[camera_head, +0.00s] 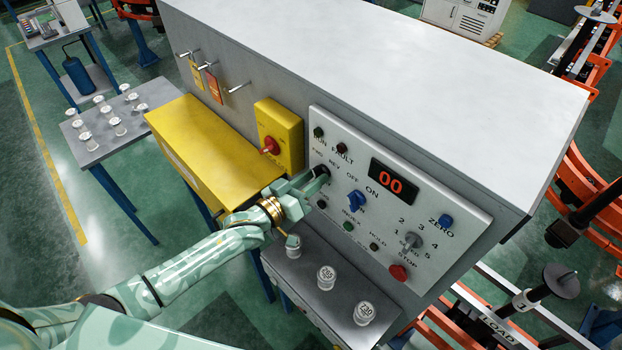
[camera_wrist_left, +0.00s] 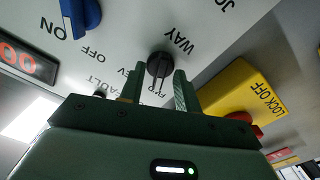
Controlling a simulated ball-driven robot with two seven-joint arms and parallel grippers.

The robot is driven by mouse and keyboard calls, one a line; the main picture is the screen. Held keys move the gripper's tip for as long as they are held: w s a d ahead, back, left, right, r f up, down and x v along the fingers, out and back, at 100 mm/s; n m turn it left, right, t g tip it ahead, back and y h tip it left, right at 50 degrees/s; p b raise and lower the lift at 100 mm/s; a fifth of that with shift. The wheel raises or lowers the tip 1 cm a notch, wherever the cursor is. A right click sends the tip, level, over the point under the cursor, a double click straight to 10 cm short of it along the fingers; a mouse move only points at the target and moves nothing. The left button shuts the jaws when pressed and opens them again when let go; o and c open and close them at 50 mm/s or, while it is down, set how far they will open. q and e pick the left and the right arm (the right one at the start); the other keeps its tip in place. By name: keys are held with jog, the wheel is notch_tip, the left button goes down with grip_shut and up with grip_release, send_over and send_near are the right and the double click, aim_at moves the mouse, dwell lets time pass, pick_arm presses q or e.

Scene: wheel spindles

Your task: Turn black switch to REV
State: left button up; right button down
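The black switch (camera_head: 322,171) is a small round knob at the left side of the grey control panel (camera_head: 455,205). FWD and REV labels are printed above it. In the left wrist view the black switch (camera_wrist_left: 159,62) shows a narrow grip bar pointing down between my fingers, toward a partly hidden label that seems to be FWD. My left gripper (camera_head: 313,181) is at the switch. Its two fingers (camera_wrist_left: 159,76) are apart, one on each side of the knob's lower part. Gaps show beside the bar; contact cannot be told. My right gripper is out of view.
A blue knob (camera_head: 357,201), a grey speed dial (camera_head: 412,242) and a red STOP button (camera_head: 398,272) sit on the panel. A yellow lock-off box (camera_head: 279,135) with a red handle is left of it. A shelf (camera_head: 310,285) with white-topped weights lies below.

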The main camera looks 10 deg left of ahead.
pick_arm(q)
grip_shut()
jog(key=shift+m, duration=0.3)
jog(key=m, duration=0.3)
jog(key=shift+r+m, duration=0.1)
jog(key=shift+m, duration=0.2)
jog(key=m, duration=0.4)
jog(key=shift+m, duration=0.8)
